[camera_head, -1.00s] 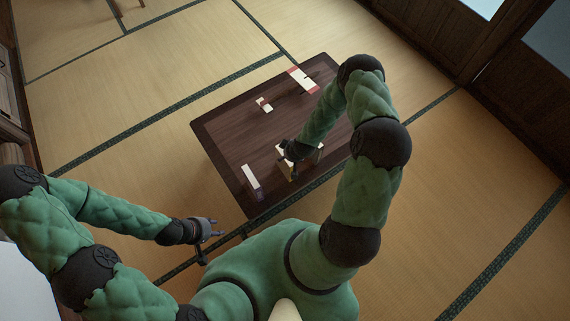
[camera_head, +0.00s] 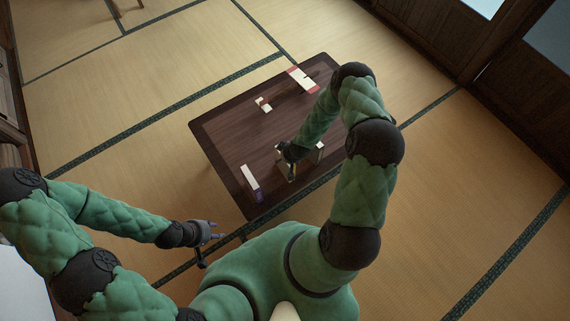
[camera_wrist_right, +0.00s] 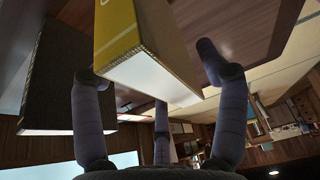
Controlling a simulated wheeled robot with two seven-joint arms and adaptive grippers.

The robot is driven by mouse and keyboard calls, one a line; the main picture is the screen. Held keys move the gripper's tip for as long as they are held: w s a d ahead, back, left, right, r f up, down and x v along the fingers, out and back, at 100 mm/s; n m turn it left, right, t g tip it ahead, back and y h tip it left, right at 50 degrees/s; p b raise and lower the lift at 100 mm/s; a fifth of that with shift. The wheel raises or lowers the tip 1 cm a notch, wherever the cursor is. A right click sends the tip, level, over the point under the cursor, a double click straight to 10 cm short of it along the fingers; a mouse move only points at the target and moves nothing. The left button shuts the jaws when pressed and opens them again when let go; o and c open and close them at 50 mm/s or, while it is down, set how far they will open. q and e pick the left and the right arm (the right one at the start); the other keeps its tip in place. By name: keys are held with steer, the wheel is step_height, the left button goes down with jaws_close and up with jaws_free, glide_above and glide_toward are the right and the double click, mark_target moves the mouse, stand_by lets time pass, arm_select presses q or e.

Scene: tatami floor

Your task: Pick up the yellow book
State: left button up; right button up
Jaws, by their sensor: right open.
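The yellow book (camera_wrist_right: 120,32) shows at the top centre of the right wrist view, with its pale page edge facing the camera. My right gripper (camera_wrist_right: 157,95) is open, with fingers on either side of the book's near end and a third finger below. I cannot tell whether any finger touches it. In the head view my right gripper (camera_head: 285,157) is low over the near part of the dark table and hides most of the book. My left gripper (camera_head: 210,240) is open and empty, left of the table's near corner.
A dark book (camera_wrist_right: 55,70) stands beside the yellow one in the right wrist view. On the table (camera_head: 225,140) are a white-and-purple item (camera_head: 251,181), a small red-and-white item (camera_head: 264,104) and a red-and-white book (camera_head: 300,79). The table's left part is mostly clear.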

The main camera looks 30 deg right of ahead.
steer(key=shift+f, duration=0.15)
jaws_close()
stand_by(0.4)
